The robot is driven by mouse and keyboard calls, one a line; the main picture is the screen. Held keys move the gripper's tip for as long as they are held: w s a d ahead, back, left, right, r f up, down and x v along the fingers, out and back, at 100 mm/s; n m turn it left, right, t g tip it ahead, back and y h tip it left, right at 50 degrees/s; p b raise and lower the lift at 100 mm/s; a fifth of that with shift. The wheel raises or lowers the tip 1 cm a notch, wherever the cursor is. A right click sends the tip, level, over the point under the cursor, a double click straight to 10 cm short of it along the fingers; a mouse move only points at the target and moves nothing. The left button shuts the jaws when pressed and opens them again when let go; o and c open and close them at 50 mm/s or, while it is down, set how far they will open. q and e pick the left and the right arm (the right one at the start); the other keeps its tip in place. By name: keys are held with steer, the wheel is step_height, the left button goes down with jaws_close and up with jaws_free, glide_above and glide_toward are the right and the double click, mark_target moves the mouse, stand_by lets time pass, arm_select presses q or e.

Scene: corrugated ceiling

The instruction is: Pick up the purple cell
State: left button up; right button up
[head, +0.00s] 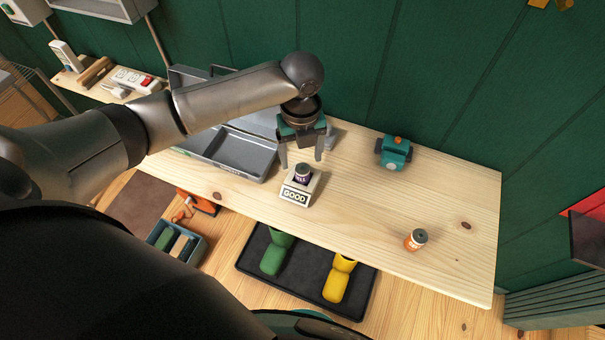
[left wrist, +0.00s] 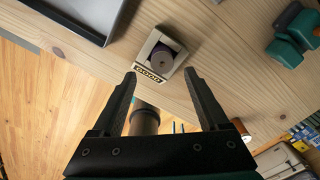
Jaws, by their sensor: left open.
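The purple cell (head: 302,174) is a small dark purple cylinder with a grey top. It stands in a pale holder marked GOOD (head: 295,195) near the front edge of the wooden bench. In the left wrist view the cell (left wrist: 162,57) shows beyond the fingertips, inside the holder (left wrist: 150,75). My left gripper (head: 301,160) is open and empty, just above and behind the cell in the head view. It also shows in the left wrist view (left wrist: 161,75), with its fingers spread wide. My right gripper is not in view.
An open grey case (head: 245,150) stands left of the holder. A teal device (head: 394,152) and an orange cell (head: 416,239) stand to the right on the bench (head: 455,215). Bare wood lies between them. Below the front edge is a black tray (head: 255,255) with green and yellow items.

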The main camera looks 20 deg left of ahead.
mark_target(302, 168)
arm_select(q)
steer(key=shift+w+d+f+b, duration=0.1)
steer(key=shift+f+b, duration=0.05)
steer(key=shift+f, duration=1.35)
steer(key=shift+w+f+b, duration=0.1)
steer(key=shift+f+b, duration=0.05)
steer(key=shift+f, duration=1.3)
steer(key=shift+c, duration=0.4)
jaws_close()
